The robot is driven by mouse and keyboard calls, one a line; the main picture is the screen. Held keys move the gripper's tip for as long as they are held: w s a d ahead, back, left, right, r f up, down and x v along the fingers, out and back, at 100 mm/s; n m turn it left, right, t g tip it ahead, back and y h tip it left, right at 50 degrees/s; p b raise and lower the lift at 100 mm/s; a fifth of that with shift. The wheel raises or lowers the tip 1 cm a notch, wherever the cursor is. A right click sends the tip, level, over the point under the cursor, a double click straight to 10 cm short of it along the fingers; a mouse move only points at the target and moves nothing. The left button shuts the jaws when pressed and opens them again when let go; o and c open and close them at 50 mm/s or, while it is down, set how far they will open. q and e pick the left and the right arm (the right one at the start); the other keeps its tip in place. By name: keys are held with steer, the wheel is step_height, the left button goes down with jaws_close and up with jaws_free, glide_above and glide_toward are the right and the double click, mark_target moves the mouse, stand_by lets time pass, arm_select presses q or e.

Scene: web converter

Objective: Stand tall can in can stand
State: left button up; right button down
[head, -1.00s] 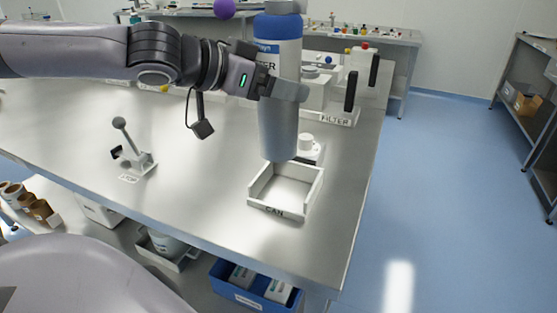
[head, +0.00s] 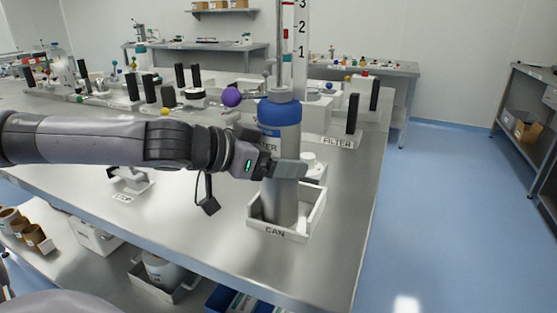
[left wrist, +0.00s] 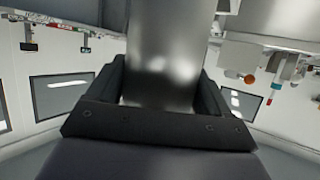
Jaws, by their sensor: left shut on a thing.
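The tall can (head: 281,203) is a grey cylinder with a blue band and blue shoulder near its top. It is upright, and its lower end is inside the white can stand (head: 277,233), a square open tray labelled CAN. I cannot tell whether its base touches the tray floor, because the front wall hides it. In the left wrist view the can's grey body (left wrist: 165,65) fills the space between the fingers. My right gripper is not in view.
A white holder labelled FILTER (head: 335,140) with black posts stands behind the can. A STOP lever base (head: 130,185) is at left. The table's right edge is near the stand.

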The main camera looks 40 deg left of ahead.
arm_select(q)
steer(key=o, duration=1.2)
steer(key=shift+f, duration=0.15)
steer(key=o, duration=0.3)
steer(key=shift+o, duration=0.2)
steer(key=shift+r, duration=0.25)
steer(key=shift+s, duration=0.1)
steer(key=p+v, duration=0.1)
steer(key=v, duration=1.1)
